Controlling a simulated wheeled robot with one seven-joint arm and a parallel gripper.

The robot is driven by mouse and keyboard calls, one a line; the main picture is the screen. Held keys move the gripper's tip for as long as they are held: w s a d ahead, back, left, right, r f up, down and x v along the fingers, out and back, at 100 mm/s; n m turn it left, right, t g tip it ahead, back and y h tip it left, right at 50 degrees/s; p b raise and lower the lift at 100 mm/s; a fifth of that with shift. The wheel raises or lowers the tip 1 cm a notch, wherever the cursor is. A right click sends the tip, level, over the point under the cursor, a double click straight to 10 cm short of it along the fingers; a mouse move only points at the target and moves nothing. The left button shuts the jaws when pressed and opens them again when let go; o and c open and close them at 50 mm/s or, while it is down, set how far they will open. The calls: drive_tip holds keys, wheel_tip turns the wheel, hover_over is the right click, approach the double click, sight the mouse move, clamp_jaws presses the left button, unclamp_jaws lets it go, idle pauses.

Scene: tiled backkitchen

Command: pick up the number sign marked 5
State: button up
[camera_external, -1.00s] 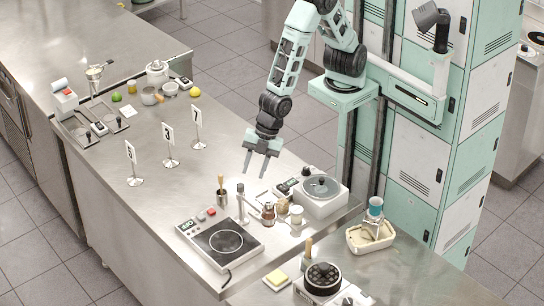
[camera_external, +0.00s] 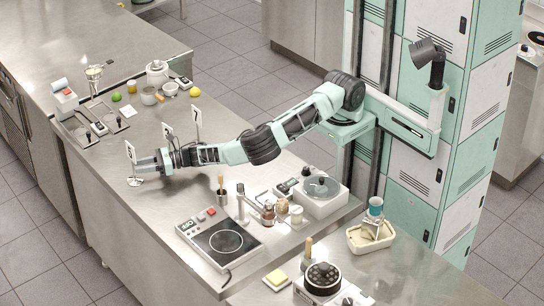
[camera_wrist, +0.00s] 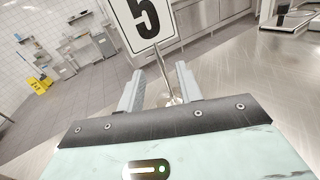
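The number sign marked 5 is a white card with a black 5 on a thin metal stem and round base. In the wrist view, its card (camera_wrist: 145,20) stands at the top and its stem runs down between my fingers. In the external view, this sign (camera_external: 130,152) is the nearest, leftmost of three and stands on the steel counter. My gripper (camera_wrist: 161,68) is open, with one finger on each side of the stem; a gap shows at both sides. In the external view, my gripper (camera_external: 143,163) is low and level beside the stem.
Two other signs, a middle one (camera_external: 167,131) and a far one (camera_external: 197,118), stand close behind my wrist; their lower parts are partly hidden. A hot plate (camera_external: 222,240) and jars are at the front right. The steel counter (camera_external: 115,193) is bare around the near sign.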

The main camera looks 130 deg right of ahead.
sight(131, 180)
drive_tip(key=shift+w+d+f+n, duration=0.1)
drive_tip(key=shift+d+f+n, duration=0.15)
drive_tip(key=shift+n, duration=0.35)
drive_tip(key=shift+p+x, duration=0.75)
drive_tip(key=shift+x, duration=1.6)
drive_tip(key=shift+r, duration=0.1)
clamp_jaws()
